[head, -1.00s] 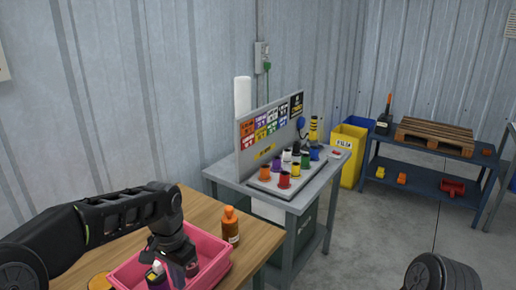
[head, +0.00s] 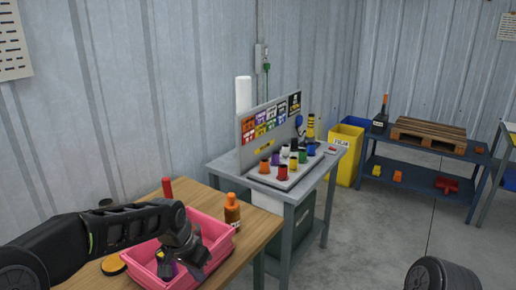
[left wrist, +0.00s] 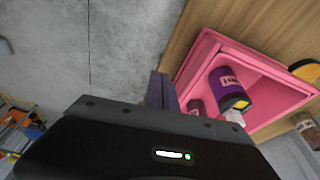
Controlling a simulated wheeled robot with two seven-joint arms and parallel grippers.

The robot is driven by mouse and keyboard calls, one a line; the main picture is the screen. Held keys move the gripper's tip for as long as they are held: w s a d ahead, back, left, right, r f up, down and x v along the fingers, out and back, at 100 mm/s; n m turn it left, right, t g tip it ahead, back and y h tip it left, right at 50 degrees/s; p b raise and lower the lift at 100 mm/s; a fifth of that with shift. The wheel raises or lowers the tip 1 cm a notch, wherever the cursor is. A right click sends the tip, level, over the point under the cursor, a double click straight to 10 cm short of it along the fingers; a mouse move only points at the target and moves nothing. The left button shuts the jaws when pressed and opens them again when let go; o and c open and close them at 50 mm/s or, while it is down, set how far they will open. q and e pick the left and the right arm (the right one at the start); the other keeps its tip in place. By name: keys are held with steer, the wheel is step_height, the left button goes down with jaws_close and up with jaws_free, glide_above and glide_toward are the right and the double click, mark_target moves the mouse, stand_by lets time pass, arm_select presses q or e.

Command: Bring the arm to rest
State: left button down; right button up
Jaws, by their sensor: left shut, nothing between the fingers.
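My left arm reaches in from the left in the head view, and its gripper (head: 196,272) hangs low over the near right part of the pink tray (head: 220,222). The gripper is shut and empty. In the left wrist view its fingers (left wrist: 160,90) point past the outside of the pink tray (left wrist: 203,45). A purple bottle (left wrist: 228,88) with a pale tip lies in the tray, apart from the fingers. It shows partly behind the gripper in the head view (head: 167,270). My right gripper is not in view.
The tray stands on a wooden table (head: 262,228). An orange-brown bottle (head: 232,212) stands beside the tray, and an orange round lid (head: 113,265) lies left of it. A grey table (head: 325,165) with colored cups and a sign panel stands beyond. Floor is open to the right.

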arm_select(q)
steer(key=s+d+f+n+h, duration=0.1)
steer(key=s+d+f, duration=0.15)
steer(key=f, duration=0.35)
steer(key=s+d+f+n+t+h, duration=0.1)
steer(key=s+d+f, duration=0.15)
steer(key=f, duration=0.35)
steer(key=s+d+f+n, duration=0.1)
steer(key=s+d+f, duration=0.15)
steer(key=f, duration=0.25)
steer(key=s+f+n+g, duration=0.1)
steer(key=s+f+n, duration=0.1)
steer(key=s+f, duration=0.4)
steer(key=s+f+n+g, duration=0.2)
steer(key=s+f, duration=0.5)
steer(key=s, duration=0.9)
steer(key=shift+s+d+f, duration=0.25)
steer(key=shift+s+d, duration=0.05)
steer(key=shift+s, duration=0.05)
